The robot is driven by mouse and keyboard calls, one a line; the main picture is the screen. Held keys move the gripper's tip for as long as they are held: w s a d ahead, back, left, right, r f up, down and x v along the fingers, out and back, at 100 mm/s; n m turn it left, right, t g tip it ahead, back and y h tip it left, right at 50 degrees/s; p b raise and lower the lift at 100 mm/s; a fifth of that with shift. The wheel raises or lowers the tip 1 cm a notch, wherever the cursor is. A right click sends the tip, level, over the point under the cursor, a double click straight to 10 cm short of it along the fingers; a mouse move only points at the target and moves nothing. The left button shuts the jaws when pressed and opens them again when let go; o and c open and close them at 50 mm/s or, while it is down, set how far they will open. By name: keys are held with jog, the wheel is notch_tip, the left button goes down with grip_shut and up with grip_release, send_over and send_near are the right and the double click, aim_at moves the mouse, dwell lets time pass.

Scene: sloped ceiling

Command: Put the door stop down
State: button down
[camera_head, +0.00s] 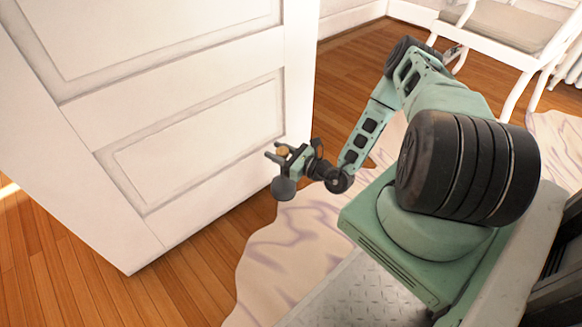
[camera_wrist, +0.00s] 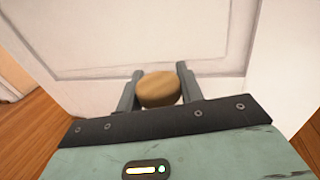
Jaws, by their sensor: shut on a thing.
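The door stop (camera_wrist: 158,90) is a small, rounded, tan-brown block. My gripper (camera_wrist: 158,82) is shut on it, with one grey finger on each side, in the wrist view. In the head view my gripper (camera_head: 277,153) is small and sits in front of the white door, above the floor. A bit of the tan door stop (camera_head: 283,150) shows between its fingers there. The lower part of the door stop is hidden by the gripper body in the wrist view.
A white panelled door (camera_head: 200,150) stands close in front of my gripper. A pale patterned rug (camera_head: 270,262) lies below, with bare wooden floor (camera_head: 190,283) to its left. A white chair (camera_head: 500,30) stands at the back right.

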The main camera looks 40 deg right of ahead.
jog(key=w+b, duration=0.1)
jog(key=w, duration=0.3)
jog(key=shift+w+a, duration=0.1)
jog(key=shift+w, duration=0.05)
notch_tip(320, 180, down, 7)
jog(key=b, duration=0.6)
jog(key=shift+r, duration=0.15)
jog(key=shift+w+b, duration=0.2)
jog(key=shift+b, duration=0.3)
jog(key=c, duration=0.9)
grip_release()
jog(key=shift+f, duration=0.25)
jog(key=shift+r, duration=0.1)
